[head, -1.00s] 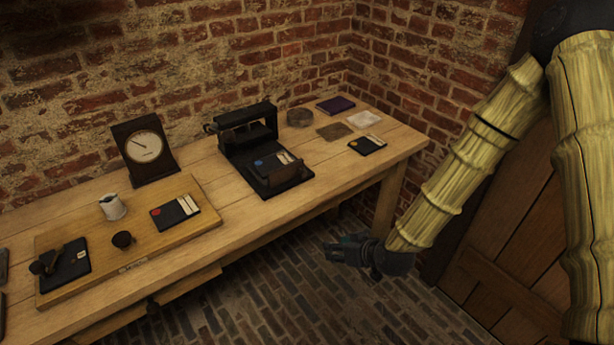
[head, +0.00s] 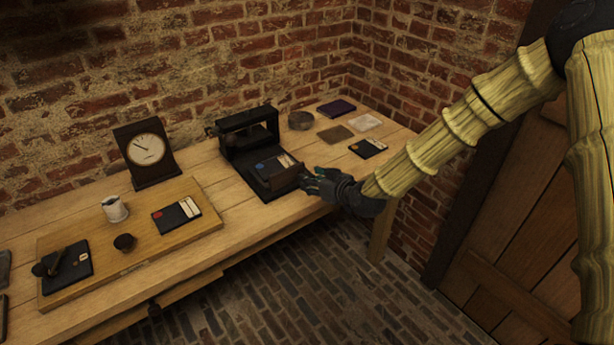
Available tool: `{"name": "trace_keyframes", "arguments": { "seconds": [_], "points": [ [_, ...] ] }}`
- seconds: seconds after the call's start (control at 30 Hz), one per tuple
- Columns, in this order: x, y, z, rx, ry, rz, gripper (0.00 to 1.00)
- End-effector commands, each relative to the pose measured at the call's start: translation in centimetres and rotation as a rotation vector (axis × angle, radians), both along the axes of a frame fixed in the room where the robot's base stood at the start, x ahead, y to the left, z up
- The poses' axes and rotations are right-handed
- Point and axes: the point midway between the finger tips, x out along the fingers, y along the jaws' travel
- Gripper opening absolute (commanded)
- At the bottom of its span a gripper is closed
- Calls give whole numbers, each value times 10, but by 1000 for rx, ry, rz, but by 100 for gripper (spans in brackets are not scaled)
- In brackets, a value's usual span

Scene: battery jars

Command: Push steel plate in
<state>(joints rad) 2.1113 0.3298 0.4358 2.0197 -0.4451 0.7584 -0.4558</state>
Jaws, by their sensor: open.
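A black metal frame device (head: 247,130) stands at the middle of the bench. On its base, towards the front, lies a dark card with a blue dot and pale strips (head: 270,168). I cannot tell whether this is the steel plate. My gripper (head: 312,182) is open, beside the right side of the upright plate. Its fingertips look close to the plate, but I cannot tell whether they touch it. Nothing shows between the fingers.
Behind my gripper lie a card (head: 368,148), a grey-brown square (head: 336,135), a pale square (head: 365,123), a round lidded tin (head: 300,120) and a purple book (head: 337,108). Left are a dial clock (head: 147,155) and a wooden board (head: 150,262) with a jug (head: 115,210). Brick walls stand behind.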

Motion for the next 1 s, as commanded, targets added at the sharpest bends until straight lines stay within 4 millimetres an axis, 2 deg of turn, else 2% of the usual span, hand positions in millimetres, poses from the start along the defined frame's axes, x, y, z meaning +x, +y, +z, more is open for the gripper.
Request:
{"name": "trace_keyframes", "arguments": {
  "seconds": [0.3, 0.67, 0.9, 1.0],
  "points": [
    [23, 17, -12, 0, 1, 0, 43],
    [26, 19, -14, 0, 1, 0, 43],
    [26, 19, -14, 0, 1, -1, 1],
    [26, 19, -14, 0, 0, -1, 0]
  ]
}}
